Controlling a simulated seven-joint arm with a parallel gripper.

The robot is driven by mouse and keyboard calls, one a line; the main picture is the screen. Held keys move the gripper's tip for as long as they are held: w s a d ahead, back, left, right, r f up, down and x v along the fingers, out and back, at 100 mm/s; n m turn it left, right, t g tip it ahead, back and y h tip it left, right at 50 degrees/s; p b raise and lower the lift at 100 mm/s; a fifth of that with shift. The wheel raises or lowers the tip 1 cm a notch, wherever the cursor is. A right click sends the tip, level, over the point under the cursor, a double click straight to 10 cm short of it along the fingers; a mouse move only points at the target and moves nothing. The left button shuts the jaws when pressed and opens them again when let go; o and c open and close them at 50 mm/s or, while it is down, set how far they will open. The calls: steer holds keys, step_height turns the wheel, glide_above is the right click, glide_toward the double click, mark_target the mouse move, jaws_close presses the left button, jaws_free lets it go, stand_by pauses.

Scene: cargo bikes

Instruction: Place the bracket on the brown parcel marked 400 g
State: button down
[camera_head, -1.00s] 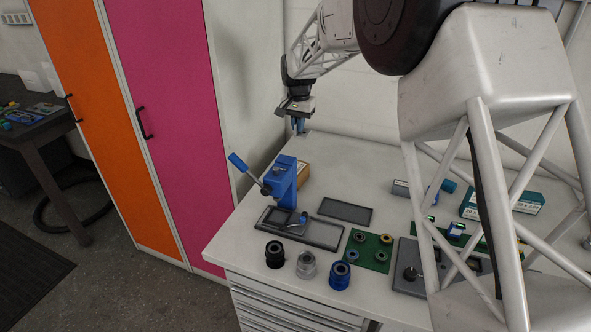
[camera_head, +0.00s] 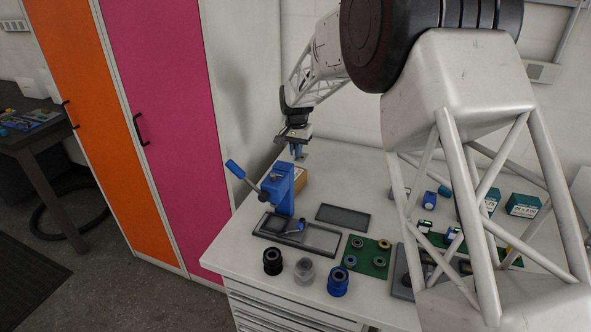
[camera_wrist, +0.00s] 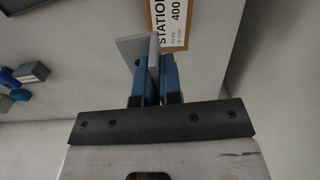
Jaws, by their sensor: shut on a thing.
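The brown parcel (camera_head: 300,177) stands on the bench behind the blue lever press, which partly hides it. In the wrist view its label (camera_wrist: 173,18) shows "STATION" and "400" at the top, cut off by the frame edge. My gripper (camera_head: 297,151) is above the parcel in the head view. In the wrist view my gripper's blue fingers (camera_wrist: 156,78) are shut on the grey angled bracket (camera_wrist: 133,47), whose flat part sticks out to the left beside the label. I cannot tell whether the bracket touches the parcel.
The blue press (camera_head: 278,188) with its lever stands just in front of the parcel. A grey tray (camera_head: 343,215), a green mat with rings (camera_head: 368,257) and several cylinders, one blue (camera_head: 338,280), lie nearer the front. Teal boxes (camera_head: 523,205) stand at the right.

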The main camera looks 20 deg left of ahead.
mark_target(296, 176)
steer(key=shift+f, duration=1.1)
steer(key=shift+f, duration=2.5)
steer(key=shift+f, duration=0.15)
steer(key=c, duration=1.3)
jaws_free()
steer(key=shift+r, duration=6.15)
